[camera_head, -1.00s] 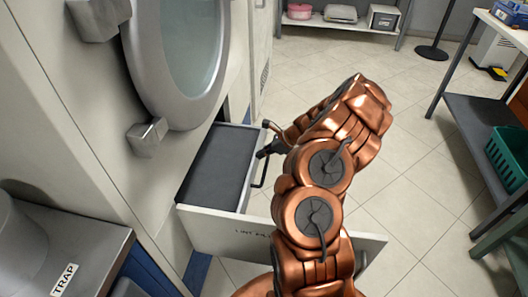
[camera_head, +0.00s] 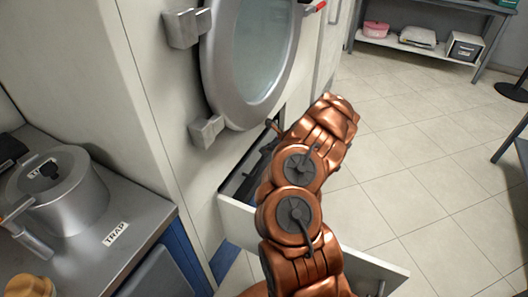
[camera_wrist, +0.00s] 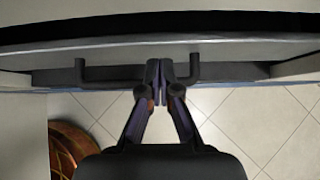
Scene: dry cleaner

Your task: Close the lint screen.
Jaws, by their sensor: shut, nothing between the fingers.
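The lint screen (camera_head: 236,218) is a pale drawer low on the dryer, under its round door. It stands partly out, its dark inside showing narrowly beside my arm. My arm covers much of it. In the wrist view its pale top edge (camera_wrist: 230,49) runs across the picture, with a dark bar handle (camera_wrist: 110,73) on two bent posts below. My gripper (camera_wrist: 158,70) is shut and empty, its fingertips between the two posts, close to the drawer. I cannot tell whether they touch it. In the head view the gripper is mostly hidden behind my arm.
The round dryer door (camera_head: 268,50) is just above the drawer. A metal counter (camera_head: 125,220) marked TRAP, with a silver pot (camera_head: 75,195), stands at the left. A shelf (camera_head: 420,48) with boxes is at the back. The tiled floor (camera_head: 420,150) at the right is clear.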

